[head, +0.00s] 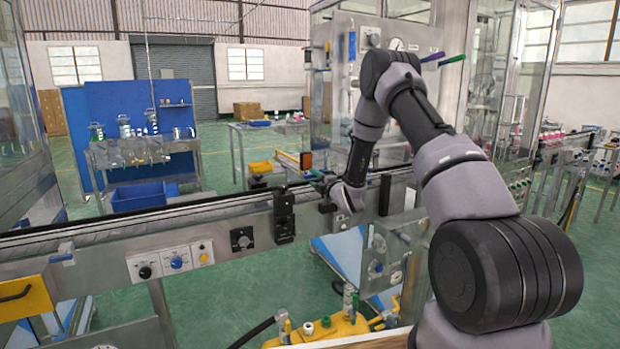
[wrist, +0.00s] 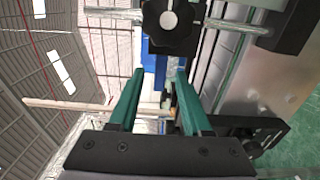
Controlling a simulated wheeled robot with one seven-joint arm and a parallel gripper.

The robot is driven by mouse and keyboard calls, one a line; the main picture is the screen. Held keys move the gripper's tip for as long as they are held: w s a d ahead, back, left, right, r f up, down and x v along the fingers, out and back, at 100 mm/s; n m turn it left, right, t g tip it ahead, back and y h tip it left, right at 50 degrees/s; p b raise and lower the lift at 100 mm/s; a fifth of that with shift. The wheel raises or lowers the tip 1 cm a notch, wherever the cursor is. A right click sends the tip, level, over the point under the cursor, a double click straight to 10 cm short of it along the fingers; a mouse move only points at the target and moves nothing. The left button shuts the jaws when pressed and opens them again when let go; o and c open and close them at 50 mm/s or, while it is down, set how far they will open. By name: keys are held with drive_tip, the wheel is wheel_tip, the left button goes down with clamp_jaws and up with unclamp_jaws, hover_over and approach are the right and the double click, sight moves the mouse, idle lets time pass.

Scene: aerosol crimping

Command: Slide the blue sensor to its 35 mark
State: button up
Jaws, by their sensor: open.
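My gripper (head: 320,180) is at the conveyor's near rail in the head view, in front of my arm's wrist. In the wrist view its two green fingers (wrist: 160,78) are apart, with nothing clearly held between them. A black lobed knob (wrist: 169,20) on a metal rod is beyond the fingertips. A blue patch (wrist: 153,58) shows below the knob, between the fingers; I cannot tell whether it is the blue sensor or background. No scale or 35 mark is readable in either view.
The conveyor (head: 140,222) runs across the head view. A black bracket (head: 284,214) stands on its front, left of my gripper. A panel with a blue knob (head: 177,262) is farther left. A yellow unit (head: 335,328) sits below. A glass-walled machine (head: 335,80) stands behind.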

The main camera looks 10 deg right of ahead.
sight(311, 177)
drive_tip(key=shift+x, duration=1.7)
clamp_jaws()
